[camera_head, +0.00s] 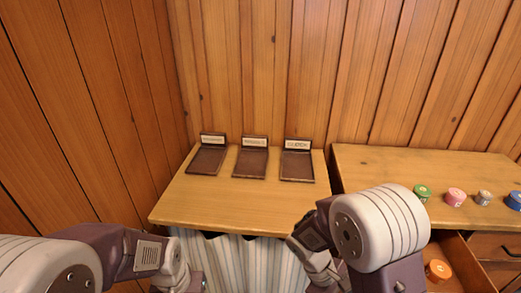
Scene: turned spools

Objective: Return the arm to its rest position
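My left arm (125,252) comes in from the lower left and bends down in front of the left table. My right arm (375,230) comes in at the lower middle, in front of the gap between the two tables. Both arms run out at the bottom edge, and I see no fingertips of either gripper. No held object shows on either arm. Both arms are apart from the trays and the spools.
Three empty dark trays, left (207,160), middle (250,163) and right (297,167), stand on the left table (230,205) with label cards. The right table holds green (422,193), pink (455,197), grey (484,198) and blue (514,200) spools. An orange spool (438,271) lies in an open drawer.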

